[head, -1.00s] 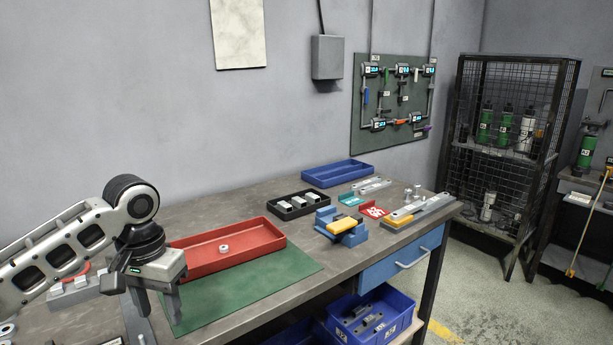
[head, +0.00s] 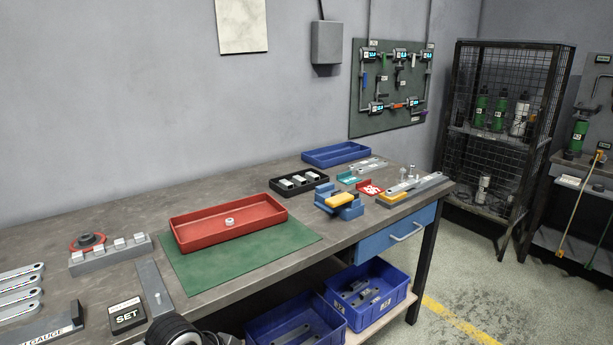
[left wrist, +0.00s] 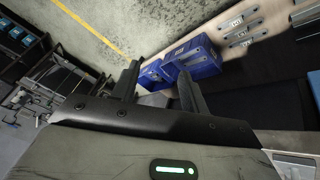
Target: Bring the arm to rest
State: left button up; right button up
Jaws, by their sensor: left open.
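My left gripper (left wrist: 158,88) shows in the left wrist view with its two dark fingers apart and nothing between them. It hangs away from the bench top, with the floor and the blue bins (left wrist: 192,60) under the bench beyond its fingers. In the head view only a dark rounded part of my arm shows at the bottom edge, and the gripper itself is out of that picture. My right gripper is in neither view.
The bench holds a red tray (head: 186,236) with a small ring inside, a green mat (head: 285,252), a black tray (head: 318,190), a blue vise-like fixture (head: 350,211) and a SET block (head: 127,315). Blue bins (head: 398,292) stand below. A mesh cabinet (head: 480,185) stands at the right.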

pick_arm(q)
jog(key=s+d+f+n+t+h, duration=0.1)
jog(key=s+d+f+t, duration=0.15)
jog(key=s+f, duration=0.4)
jog(key=s+a+f+t+y, duration=0.1)
jog(key=s+a+t, duration=0.3)
jog(key=s, duration=0.6)
jog(key=a+y, duration=0.1)
jog(key=a, duration=0.1)
jog(key=shift+a+f+n+y, duration=0.25)
jog(key=shift+a+n+y, duration=0.05)
